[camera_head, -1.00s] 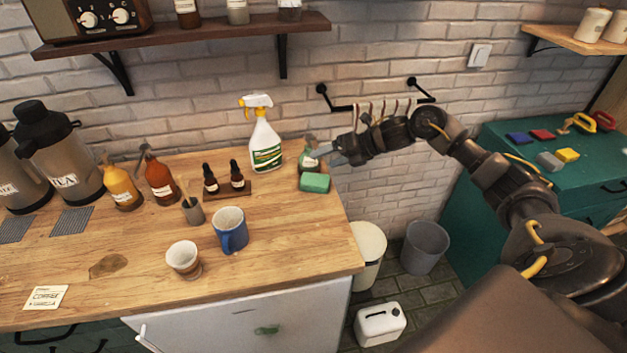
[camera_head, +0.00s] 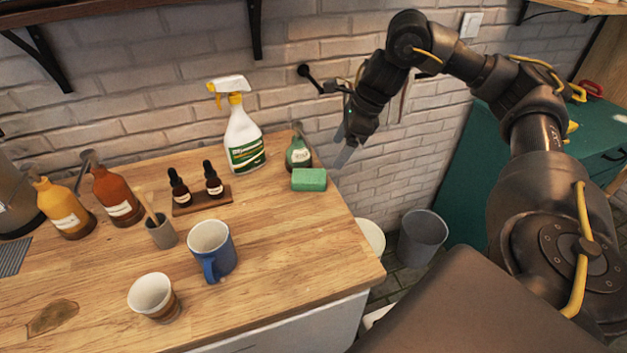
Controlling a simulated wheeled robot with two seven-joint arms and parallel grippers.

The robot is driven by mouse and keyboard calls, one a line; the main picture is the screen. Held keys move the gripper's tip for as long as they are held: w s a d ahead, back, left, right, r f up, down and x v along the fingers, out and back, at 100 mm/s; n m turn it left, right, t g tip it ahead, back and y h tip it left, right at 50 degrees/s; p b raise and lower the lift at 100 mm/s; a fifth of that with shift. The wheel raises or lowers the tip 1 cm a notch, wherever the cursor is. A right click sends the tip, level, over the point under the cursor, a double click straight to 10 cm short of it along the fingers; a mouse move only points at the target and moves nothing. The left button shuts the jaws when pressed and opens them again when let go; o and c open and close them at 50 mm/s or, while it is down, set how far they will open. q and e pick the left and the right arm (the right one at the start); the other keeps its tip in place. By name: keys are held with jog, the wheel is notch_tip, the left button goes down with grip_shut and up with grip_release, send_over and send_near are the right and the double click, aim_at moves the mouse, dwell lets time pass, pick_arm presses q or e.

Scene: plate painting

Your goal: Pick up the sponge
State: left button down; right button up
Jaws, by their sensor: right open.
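The green sponge (camera_head: 309,180) lies on the wooden counter (camera_head: 290,235) near its right edge, in front of a small green bottle (camera_head: 298,153). My right gripper (camera_head: 344,150) is open and empty, just up and to the right of the sponge, with its fingers pointing down. The fingers look apart from the sponge. My left gripper is not in view.
A white spray bottle (camera_head: 243,140) stands left of the sponge. Two dropper bottles on a wooden tray (camera_head: 203,203), a blue mug (camera_head: 212,250) and a paper cup (camera_head: 154,297) stand further left. Bins (camera_head: 422,238) stand on the floor to the right.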

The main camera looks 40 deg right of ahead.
jog(key=b, duration=0.2)
send_over(317, 176)
jog(key=d, duration=0.2)
jog(key=f, duration=0.5)
jog(key=shift+s+a, duration=0.25)
jog(key=shift+s, duration=0.05)
jog(key=shift+s+d, duration=0.2)
jog(key=shift+s, duration=0.3)
jog(key=x, duration=0.3)
jog(key=shift+w+a+f+b, duration=0.25)
jog(key=shift+a+b, duration=0.05)
jog(key=shift+w+f, duration=0.15)
jog(key=shift+f, duration=0.55)
jog(key=shift+a, duration=0.1)
jog(key=c, duration=1)
